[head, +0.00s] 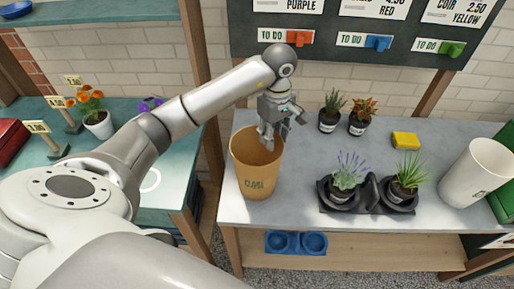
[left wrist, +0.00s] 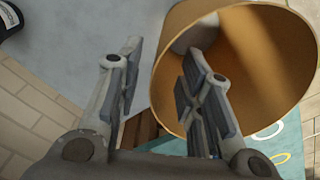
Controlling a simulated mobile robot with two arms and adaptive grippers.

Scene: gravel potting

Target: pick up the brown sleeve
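The brown sleeve (head: 258,180) is a tall, tapered, open-topped container with dark lettering. It stands upright at the left end of the grey table. My left gripper (head: 273,135) is open at its far right rim, pointing down. In the left wrist view, the sleeve's rim (left wrist: 158,75) runs between the two spread fingers (left wrist: 158,95). One finger overlaps the sleeve's opening and the other is over the grey tabletop. I cannot tell whether either finger touches the wall. My right gripper is not in view.
A blue double dish (head: 296,243) sits on the shelf below.

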